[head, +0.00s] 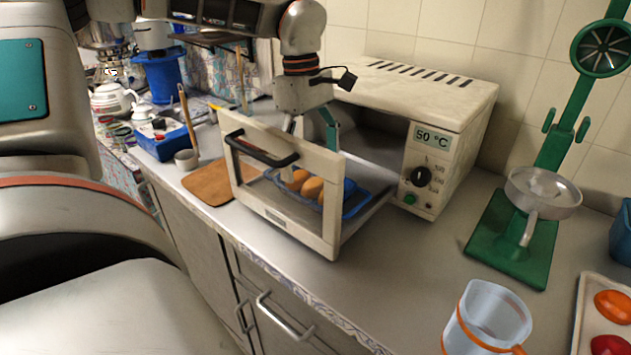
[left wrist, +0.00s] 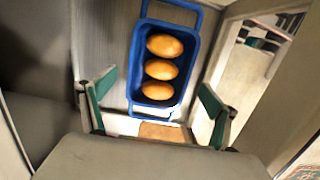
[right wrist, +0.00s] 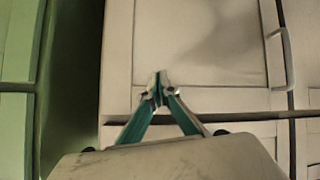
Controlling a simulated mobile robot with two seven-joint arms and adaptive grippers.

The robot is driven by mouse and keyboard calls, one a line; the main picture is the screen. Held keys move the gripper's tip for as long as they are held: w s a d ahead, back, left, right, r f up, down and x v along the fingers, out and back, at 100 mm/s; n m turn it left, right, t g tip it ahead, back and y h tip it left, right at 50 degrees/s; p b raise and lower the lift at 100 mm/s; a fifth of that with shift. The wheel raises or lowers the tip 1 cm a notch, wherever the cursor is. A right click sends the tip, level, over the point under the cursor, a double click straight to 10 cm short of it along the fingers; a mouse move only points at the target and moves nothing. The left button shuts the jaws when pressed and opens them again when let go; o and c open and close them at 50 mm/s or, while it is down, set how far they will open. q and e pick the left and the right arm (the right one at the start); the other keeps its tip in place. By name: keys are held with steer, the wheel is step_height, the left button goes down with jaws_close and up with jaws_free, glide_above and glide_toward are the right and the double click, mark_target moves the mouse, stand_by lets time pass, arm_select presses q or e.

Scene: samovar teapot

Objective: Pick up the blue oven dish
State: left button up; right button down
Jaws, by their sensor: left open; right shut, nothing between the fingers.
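The blue oven dish (head: 352,204) sits at the open front of the toaster oven, partly hidden by the oven's door frame in the head view. It holds brown oval buns (head: 313,187). In the left wrist view the dish (left wrist: 138,62) shows a loop handle at each end and three buns in a row. My left gripper (head: 311,130) is open, pointing down above the dish, between the door and the oven. In its wrist view the fingers (left wrist: 157,92) are spread wide, on either side of the dish's near end. My right gripper (right wrist: 162,88) is shut and empty before cabinet fronts.
The oven (head: 440,95) reads 50 °C. Its door frame with black handle (head: 260,153) stands upright in front of the dish. A wooden board (head: 207,184) lies left, a green press (head: 513,240) and clear jug (head: 490,318) right. Counter between oven and jug is clear.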

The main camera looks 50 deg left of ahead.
arm_select(q)
steer(key=f, duration=0.4)
steer(key=shift+d+f, duration=0.3)
steer(key=shift+f, duration=0.1)
steer(key=c, duration=1.4)
steer(key=shift+r, duration=0.15)
